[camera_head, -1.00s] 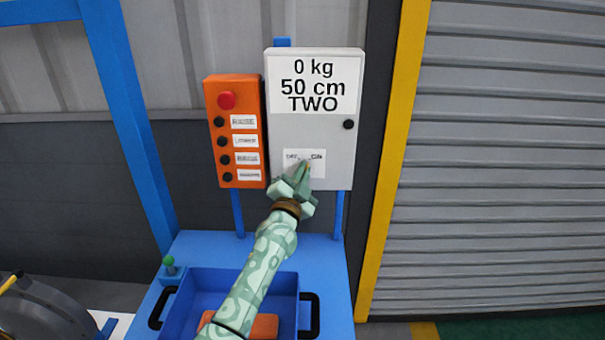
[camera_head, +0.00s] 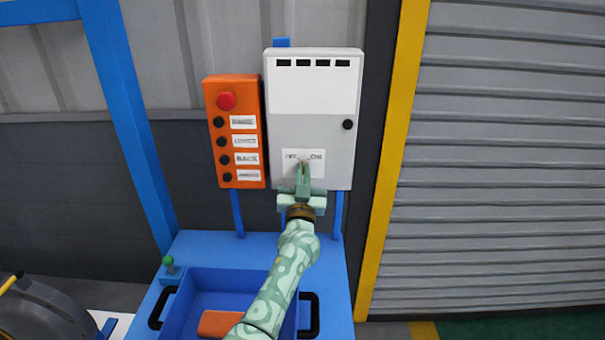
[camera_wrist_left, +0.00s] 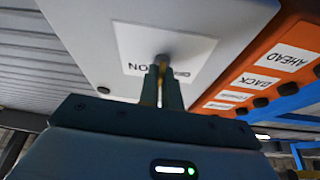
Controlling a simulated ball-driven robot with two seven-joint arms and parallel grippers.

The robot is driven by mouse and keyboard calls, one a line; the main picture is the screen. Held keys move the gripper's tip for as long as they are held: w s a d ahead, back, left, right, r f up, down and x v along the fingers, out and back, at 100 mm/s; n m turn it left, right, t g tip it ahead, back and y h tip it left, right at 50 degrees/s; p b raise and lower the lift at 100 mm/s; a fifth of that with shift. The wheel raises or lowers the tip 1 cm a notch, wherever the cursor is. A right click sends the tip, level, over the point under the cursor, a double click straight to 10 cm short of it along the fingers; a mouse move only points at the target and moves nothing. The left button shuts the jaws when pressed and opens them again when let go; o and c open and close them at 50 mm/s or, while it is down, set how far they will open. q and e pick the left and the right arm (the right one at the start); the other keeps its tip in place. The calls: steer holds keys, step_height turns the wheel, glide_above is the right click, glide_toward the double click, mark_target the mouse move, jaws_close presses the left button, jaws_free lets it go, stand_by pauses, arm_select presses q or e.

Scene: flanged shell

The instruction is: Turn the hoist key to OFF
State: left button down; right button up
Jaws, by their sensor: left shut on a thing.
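The hoist key (camera_wrist_left: 161,90) shows as a thin yellowish piece between the fingers in the left wrist view. It sits at the white OFF/ON label (camera_head: 290,155) low on the grey control box (camera_head: 310,130). My left gripper (camera_head: 303,168) is shut on the key, its fingers pointing up at the label. The fingers hide most of the key, and the small lettering is blurred in the head view. The box's white display panel (camera_head: 312,92) is blank except for a row of dark blocks along its top. My right gripper is not in view.
An orange pendant (camera_head: 235,130) with a red button and several black buttons hangs left of the box. Below is a blue tray (camera_head: 238,278) with black handles and an orange thing inside. A yellow post (camera_head: 395,150) and a shutter stand at the right.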

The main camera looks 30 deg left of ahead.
arm_select(q)
steer(key=shift+w+d+n+g+y+p, duration=0.2)
steer(key=shift+n+g+y, duration=0.6)
steer(key=shift+n, duration=1.55)
steer(key=shift+s+a+n+g+y+p, duration=0.2)
steer(key=shift+n+g+y, duration=0.6)
steer(key=shift+n, duration=1.5)
steer(key=shift+w+d+n+g+y+p, duration=0.2)
steer(key=shift+n+g+y, duration=0.6)
steer(key=shift+n, duration=1.55)
steer(key=shift+s, duration=0.1)
steer(key=c, duration=1.6)
jaws_free()
steer(key=shift+r, duration=0.1)
